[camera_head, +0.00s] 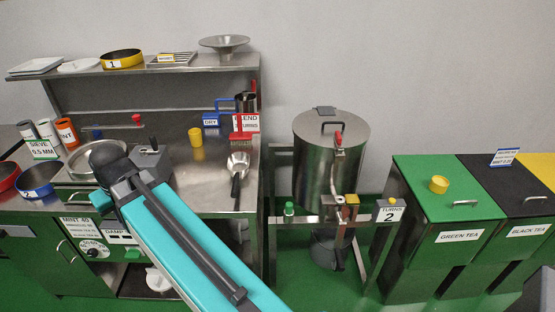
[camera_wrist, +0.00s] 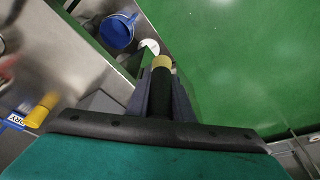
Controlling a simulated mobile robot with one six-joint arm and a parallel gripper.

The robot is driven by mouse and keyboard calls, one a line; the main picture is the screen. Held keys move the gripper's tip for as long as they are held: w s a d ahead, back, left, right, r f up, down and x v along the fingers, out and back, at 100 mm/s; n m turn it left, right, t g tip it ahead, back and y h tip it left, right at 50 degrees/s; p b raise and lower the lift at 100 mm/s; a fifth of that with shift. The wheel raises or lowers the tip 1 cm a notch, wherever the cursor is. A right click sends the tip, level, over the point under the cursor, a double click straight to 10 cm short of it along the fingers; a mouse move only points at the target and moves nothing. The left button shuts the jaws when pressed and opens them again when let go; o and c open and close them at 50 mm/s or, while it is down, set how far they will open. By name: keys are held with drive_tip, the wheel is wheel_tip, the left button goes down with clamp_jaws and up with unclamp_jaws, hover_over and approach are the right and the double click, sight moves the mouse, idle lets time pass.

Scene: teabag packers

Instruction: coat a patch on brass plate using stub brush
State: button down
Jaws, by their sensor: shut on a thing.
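In the wrist view my gripper (camera_wrist: 161,92) is shut on a short dark-handled tool, which I take to be the stub brush (camera_wrist: 162,62). Its pale yellow end sticks out past the fingers, over a dark edge and the green floor. In the head view my teal arm reaches up from the bottom toward the left counter; the gripper and brush cannot be made out there. I cannot surely identify the brass plate. A small brass-coloured block (camera_head: 351,199) sits on the drum stand's front rail, but I cannot tell whether it is the plate.
A steel drum (camera_head: 331,160) stands in the middle, with green tea (camera_head: 447,205) and black tea (camera_head: 510,190) bins to its right. The left counter holds a yellow cup (camera_head: 196,143) and a scoop (camera_head: 238,164). A blue vessel (camera_wrist: 117,32) shows in the wrist view.

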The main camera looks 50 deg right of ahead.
drive_tip(key=shift+w+d, duration=0.2)
drive_tip(key=shift+w, duration=0.1)
drive_tip(key=s+d+f+m+g+h+p, duration=0.1)
drive_tip(key=s+d+m+p, duration=0.35)
drive_tip(key=d, duration=1.45)
drive_tip(key=s+d+f+m+g+h, duration=0.15)
drive_tip(key=d+m, duration=0.65)
drive_tip(key=d, duration=1.2)
drive_tip(key=s+d+f+m+g+p, duration=0.1)
drive_tip(key=s+d+m, duration=0.5)
drive_tip(key=s+d, duration=0.8)
drive_tip(key=s+d+f+m+g+p, duration=0.2)
drive_tip(key=s+d+m, duration=0.4)
drive_tip(key=s+d, duration=0.9)
drive_tip(key=shift+f+p, duration=0.5)
drive_tip(key=shift+p, duration=0.25)
drive_tip(key=shift+s+m, duration=0.1)
drive_tip(key=shift+m, duration=0.15)
